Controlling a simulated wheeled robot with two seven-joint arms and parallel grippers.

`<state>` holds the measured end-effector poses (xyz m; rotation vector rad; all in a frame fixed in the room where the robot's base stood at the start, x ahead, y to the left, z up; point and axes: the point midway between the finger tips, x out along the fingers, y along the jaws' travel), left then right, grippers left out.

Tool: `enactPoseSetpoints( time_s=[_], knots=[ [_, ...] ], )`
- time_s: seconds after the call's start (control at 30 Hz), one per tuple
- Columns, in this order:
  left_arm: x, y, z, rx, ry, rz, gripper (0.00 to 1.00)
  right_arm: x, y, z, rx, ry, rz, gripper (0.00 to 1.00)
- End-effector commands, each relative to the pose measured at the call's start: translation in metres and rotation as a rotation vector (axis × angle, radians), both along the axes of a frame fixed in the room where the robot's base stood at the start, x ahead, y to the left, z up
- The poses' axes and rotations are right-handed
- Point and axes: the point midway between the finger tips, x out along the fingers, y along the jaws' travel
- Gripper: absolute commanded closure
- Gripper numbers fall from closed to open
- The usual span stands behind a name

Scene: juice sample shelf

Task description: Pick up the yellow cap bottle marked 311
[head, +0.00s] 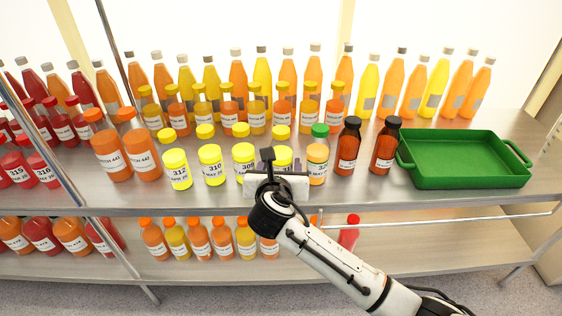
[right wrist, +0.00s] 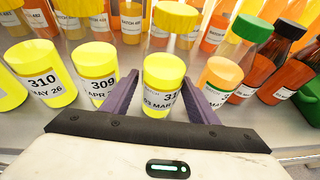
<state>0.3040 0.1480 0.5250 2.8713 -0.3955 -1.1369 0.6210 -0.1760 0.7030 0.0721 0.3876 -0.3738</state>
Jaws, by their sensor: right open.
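A yellow bottle with a yellow cap (head: 283,158) stands on the shelf's front row, partly behind my right gripper (head: 278,168). In the right wrist view, this yellow bottle (right wrist: 163,82) stands upright between the two dark fingers of my right gripper (right wrist: 160,88). Its label shows "31" and "03 MAR"; the last digit is hidden by a finger. The fingers are open, one on each side of the bottle, and I cannot tell whether either touches it. My left gripper is not in view.
Bottle 309 (right wrist: 98,75) is close on the left, and a green-capped orange bottle (head: 318,152) close on the right. Brown bottles (head: 348,147) and a green tray (head: 467,182) stand farther right. Taller bottles fill the rows behind. A lower shelf (head: 400,262) holds more bottles.

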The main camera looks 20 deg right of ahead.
Motion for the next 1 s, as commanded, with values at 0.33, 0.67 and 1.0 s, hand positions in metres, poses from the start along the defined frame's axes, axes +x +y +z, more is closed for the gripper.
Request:
enactPoseSetpoints(
  time_s=[0.33,0.67,1.0],
  knots=[
    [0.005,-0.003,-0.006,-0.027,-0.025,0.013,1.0,0.038,-0.017,-0.018,0.001,0.0,0.001,0.46],
    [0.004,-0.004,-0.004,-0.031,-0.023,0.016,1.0,0.039,-0.018,-0.018,0.002,0.0,0.001,0.6],
    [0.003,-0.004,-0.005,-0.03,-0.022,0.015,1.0,0.04,-0.017,-0.017,0.002,-0.002,0.001,0.86]
  ],
)
